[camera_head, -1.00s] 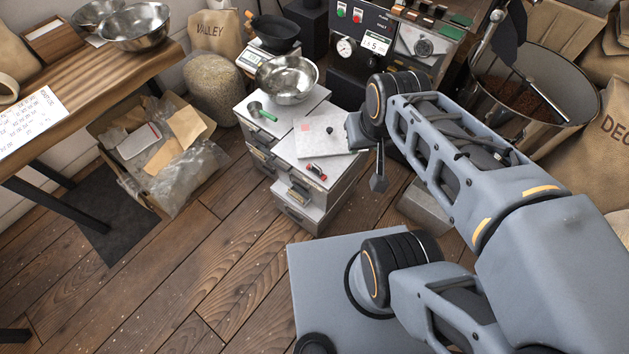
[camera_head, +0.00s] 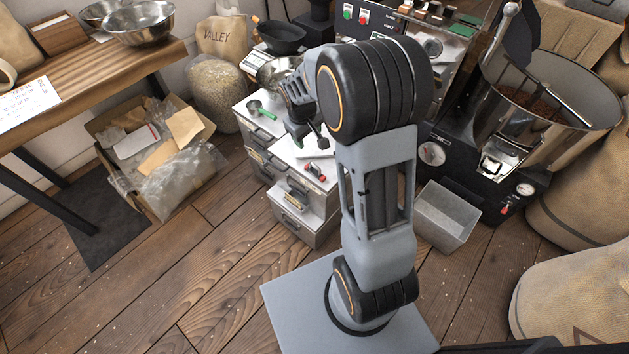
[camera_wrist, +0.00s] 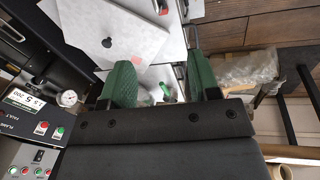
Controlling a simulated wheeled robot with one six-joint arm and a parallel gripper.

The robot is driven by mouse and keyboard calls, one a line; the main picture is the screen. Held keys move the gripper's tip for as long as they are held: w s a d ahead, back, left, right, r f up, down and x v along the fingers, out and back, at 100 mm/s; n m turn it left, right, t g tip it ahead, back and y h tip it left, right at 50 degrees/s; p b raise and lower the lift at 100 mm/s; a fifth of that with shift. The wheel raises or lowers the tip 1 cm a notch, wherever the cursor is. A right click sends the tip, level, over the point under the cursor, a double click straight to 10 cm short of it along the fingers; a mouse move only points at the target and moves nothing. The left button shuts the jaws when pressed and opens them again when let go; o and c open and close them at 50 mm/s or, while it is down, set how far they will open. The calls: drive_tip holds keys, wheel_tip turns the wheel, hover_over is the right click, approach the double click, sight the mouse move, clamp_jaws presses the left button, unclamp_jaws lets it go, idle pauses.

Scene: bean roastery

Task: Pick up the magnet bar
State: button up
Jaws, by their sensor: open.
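A small red bar with dark ends, which looks like the magnet bar (camera_head: 315,170), lies near the front edge of the light-topped metal drawer cabinet (camera_head: 300,223). In the wrist view a small red piece of it (camera_wrist: 162,7) shows at the top edge. My gripper (camera_head: 309,142) is over the cabinet top, just behind and above the bar, and partly hidden by my arm. In the wrist view my gripper's green fingers (camera_wrist: 160,82) are apart with nothing held between them. The bar lies outside the fingers.
A green-handled scoop (camera_head: 260,110) lies on the cabinet's left part. A steel bowl (camera_head: 272,72) stands behind, partly hidden by my arm. The roaster (camera_head: 440,130) stands to the right, with a grey bin (camera_head: 445,215) on the floor. A cardboard box (camera_head: 150,150) is at left. Floor in front is clear.

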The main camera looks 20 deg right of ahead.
drive_tip(key=n+b, duration=0.1)
drive_tip(key=b, duration=0.1)
approach(314, 170)
drive_tip(key=shift+w+d+f+g+b, duration=0.15)
drive_tip(key=shift+f+b, duration=0.2)
drive_tip(key=shift+f, duration=0.2)
drive_tip(key=shift+w+d+f+g+b, duration=0.15)
drive_tip(key=shift+f+b, duration=0.2)
drive_tip(key=shift+f, duration=0.15)
drive_tip(key=shift+d+f+b, duration=0.15)
drive_tip(key=shift+f+b, duration=0.4)
drive_tip(key=shift+f, duration=1.8)
drive_tip(key=shift+w+d+f, duration=0.15)
drive_tip(key=shift+f, duration=0.55)
drive_tip(key=shift+c, duration=0.4)
clamp_jaws()
